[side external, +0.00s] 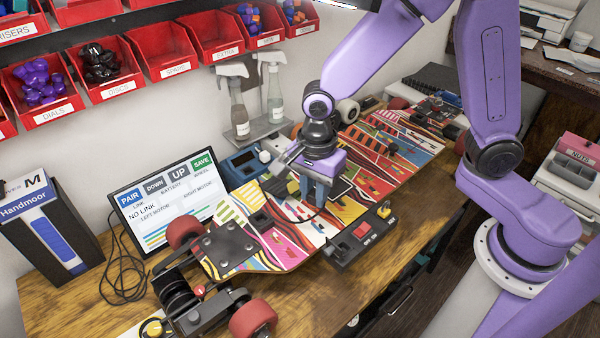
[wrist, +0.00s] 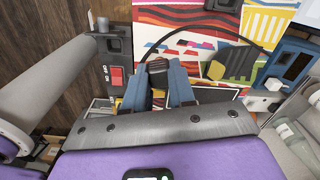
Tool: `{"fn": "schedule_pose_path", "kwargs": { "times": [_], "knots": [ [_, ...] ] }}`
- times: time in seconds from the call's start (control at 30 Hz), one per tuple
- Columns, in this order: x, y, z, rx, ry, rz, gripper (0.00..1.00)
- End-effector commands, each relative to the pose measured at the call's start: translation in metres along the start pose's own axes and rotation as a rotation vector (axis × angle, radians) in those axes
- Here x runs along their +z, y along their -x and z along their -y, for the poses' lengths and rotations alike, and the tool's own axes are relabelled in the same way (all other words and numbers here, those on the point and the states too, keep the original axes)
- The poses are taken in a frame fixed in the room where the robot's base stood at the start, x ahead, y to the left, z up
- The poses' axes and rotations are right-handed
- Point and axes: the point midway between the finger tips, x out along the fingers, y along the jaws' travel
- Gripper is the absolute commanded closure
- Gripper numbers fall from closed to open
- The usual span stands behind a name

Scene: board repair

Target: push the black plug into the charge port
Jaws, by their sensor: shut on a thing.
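In the wrist view, my gripper (wrist: 158,72) has its two blue fingers closed around the dark black plug (wrist: 157,66). A thin black cable (wrist: 218,27) arcs over the painted deck near the plug. In the side external view, my gripper (side external: 311,193) points down low over the middle of the skateboard deck (side external: 285,242), and its fingers hide the plug.
A black box with a red switch (side external: 362,229) sits at the deck's near edge; it also shows in the wrist view (wrist: 117,76). A blue device (side external: 240,166) and spray bottles (side external: 239,112) stand behind. A screen (side external: 165,205) reads "NO LINK". A truck with red wheels (side external: 252,318) lies front left.

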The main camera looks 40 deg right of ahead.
Motion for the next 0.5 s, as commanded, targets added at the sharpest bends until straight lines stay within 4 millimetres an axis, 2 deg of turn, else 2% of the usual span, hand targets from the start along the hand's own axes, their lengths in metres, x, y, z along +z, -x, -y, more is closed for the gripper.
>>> {"fn": "schedule_pose_path", "kwargs": {
  "times": [0.1,0.3,0.5],
  "knots": [
    [0.004,-0.003,-0.023,0.001,0.036,-0.001,1.0],
    [0.008,-0.006,-0.056,0.001,0.085,-0.001,1.0],
    [0.009,-0.008,-0.075,0.0,0.113,0.0,1.0]
  ]
}}
